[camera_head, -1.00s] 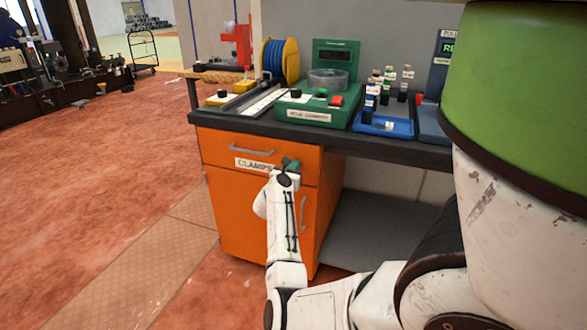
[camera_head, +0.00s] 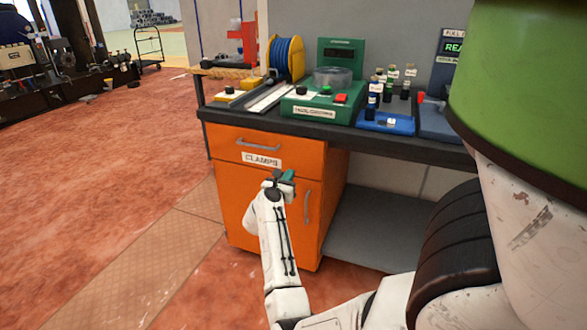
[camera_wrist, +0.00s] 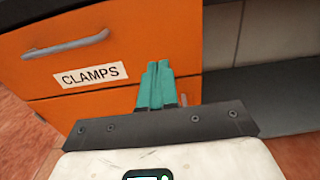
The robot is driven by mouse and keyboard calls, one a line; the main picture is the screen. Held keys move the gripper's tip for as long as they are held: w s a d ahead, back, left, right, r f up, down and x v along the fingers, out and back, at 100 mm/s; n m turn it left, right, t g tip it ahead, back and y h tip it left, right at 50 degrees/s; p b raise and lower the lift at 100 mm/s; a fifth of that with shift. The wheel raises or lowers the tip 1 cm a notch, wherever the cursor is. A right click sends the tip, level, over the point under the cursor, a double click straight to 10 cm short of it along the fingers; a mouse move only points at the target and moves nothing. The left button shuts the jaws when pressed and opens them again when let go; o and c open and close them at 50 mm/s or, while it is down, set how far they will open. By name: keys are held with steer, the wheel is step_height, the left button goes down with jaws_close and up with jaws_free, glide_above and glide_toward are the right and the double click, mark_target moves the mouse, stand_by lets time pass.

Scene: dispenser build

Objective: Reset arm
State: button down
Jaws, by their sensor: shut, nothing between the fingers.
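My gripper (camera_head: 284,177) is in front of the orange cabinet in the head view, just below and right of the white CLAMPS label. In the wrist view its teal fingers (camera_wrist: 156,86) are together with nothing between them. The white arm reaches up to it from the bottom of the head view. The orange cabinet (camera_head: 237,202) has a closed top drawer with a grey handle (camera_head: 259,145) and a door below. I cannot tell the exact gap between the fingers and the cabinet front.
The dark worktop (camera_head: 232,118) above carries a green machine (camera_head: 311,109), a blue tray (camera_head: 386,123) with small bottles, and a blue cable spool (camera_head: 288,58). A grey lower shelf (camera_head: 375,228) is right of the cabinet. Red floor (camera_head: 100,180) is open to the left.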

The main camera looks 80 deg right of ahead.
steer(key=shift+v, duration=1.9)
